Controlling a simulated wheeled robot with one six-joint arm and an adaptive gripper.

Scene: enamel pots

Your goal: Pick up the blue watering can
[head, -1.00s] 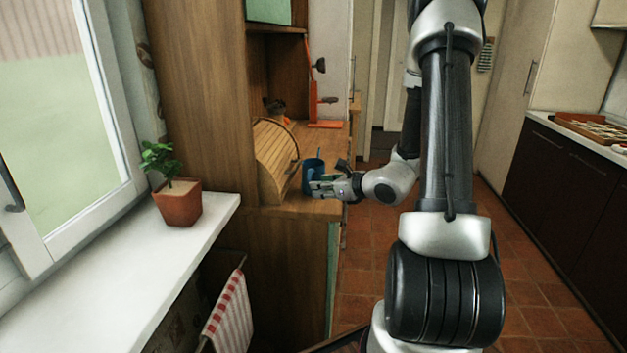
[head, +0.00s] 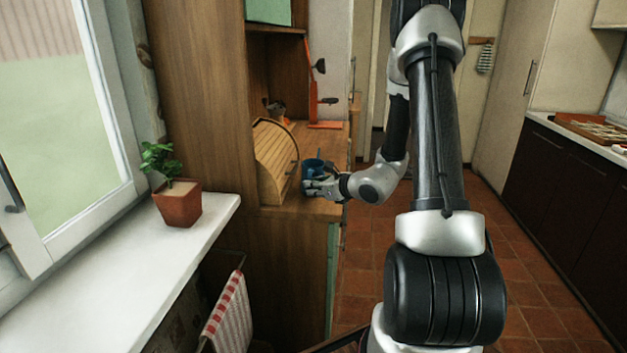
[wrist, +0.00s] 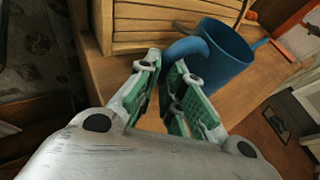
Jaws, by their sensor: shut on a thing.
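The blue watering can (head: 313,166) stands on the wooden counter beside the roll-top bread box, partly hidden behind my gripper in the head view. In the wrist view the can (wrist: 228,58) is just beyond the fingertips, with its curved handle reaching back between them. My gripper (head: 310,187) is low over the counter at the near side of the can. In the wrist view my gripper (wrist: 165,78) has its green-padded fingers on either side of the handle, shut on it. Whether the can's base is clear of the counter cannot be told.
The wooden bread box (head: 276,160) stands close on the left. Behind are an orange stand (head: 313,95) and a small pot (head: 276,110). A potted plant (head: 178,200) sits on the white windowsill (head: 120,265). The counter's right edge is near; open floor lies beyond.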

